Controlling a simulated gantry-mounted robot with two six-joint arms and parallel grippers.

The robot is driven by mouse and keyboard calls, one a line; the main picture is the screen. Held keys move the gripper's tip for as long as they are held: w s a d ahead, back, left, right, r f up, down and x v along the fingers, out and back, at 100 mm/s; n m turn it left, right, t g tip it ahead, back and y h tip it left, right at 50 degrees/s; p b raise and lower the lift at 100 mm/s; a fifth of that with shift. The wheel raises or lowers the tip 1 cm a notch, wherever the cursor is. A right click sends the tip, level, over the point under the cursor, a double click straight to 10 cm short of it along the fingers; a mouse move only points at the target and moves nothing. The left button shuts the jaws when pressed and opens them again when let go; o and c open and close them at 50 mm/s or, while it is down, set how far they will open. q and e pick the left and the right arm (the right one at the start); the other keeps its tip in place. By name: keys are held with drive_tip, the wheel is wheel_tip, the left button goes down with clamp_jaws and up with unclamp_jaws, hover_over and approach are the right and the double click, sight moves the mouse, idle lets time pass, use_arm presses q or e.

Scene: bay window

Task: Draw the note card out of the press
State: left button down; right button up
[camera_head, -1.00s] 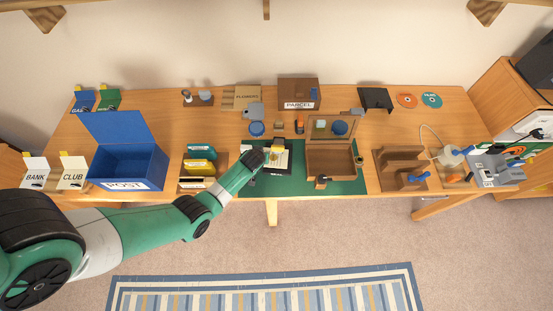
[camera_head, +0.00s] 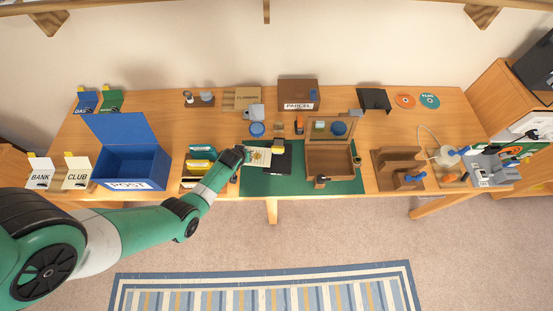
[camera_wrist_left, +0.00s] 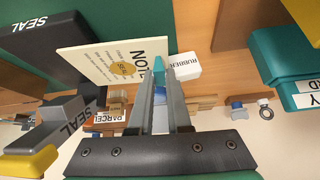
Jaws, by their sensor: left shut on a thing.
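The cream note card (camera_head: 257,157), also in the left wrist view (camera_wrist_left: 112,62), bears the word NOTE and a round gold seal. The press has a black base (camera_head: 280,164) and a yellow handle (camera_head: 279,150). In the left wrist view its base (camera_wrist_left: 40,50) and its arm (camera_wrist_left: 62,124) are marked SEAL. My left gripper (camera_head: 244,153) is left of the press, its fingers (camera_wrist_left: 160,75) shut on the card's edge. The card overlaps the base's near side in the wrist view; I cannot tell whether they touch. My right gripper is not in view.
A file rack (camera_head: 197,166) stands close left of my left gripper, with the blue POST box (camera_head: 130,165) beyond. A white RUBBER block (camera_wrist_left: 186,67) lies near my fingertips. A wooden box (camera_head: 331,160) stands right of the press on the green mat (camera_head: 255,186).

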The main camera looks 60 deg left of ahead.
use_arm(q)
drive_tip(key=shift+s+a, duration=0.6)
drive_tip(key=shift+s, duration=0.25)
wheel_tip(320, 180, up, 6)
drive_tip(key=p, duration=0.6)
drive_tip(key=shift+f, duration=0.1)
wheel_tip(320, 180, down, 6)
drive_tip(key=b, duration=0.5)
drive_tip(key=shift+d+b, duration=0.1)
drive_tip(key=shift+b, duration=0.3)
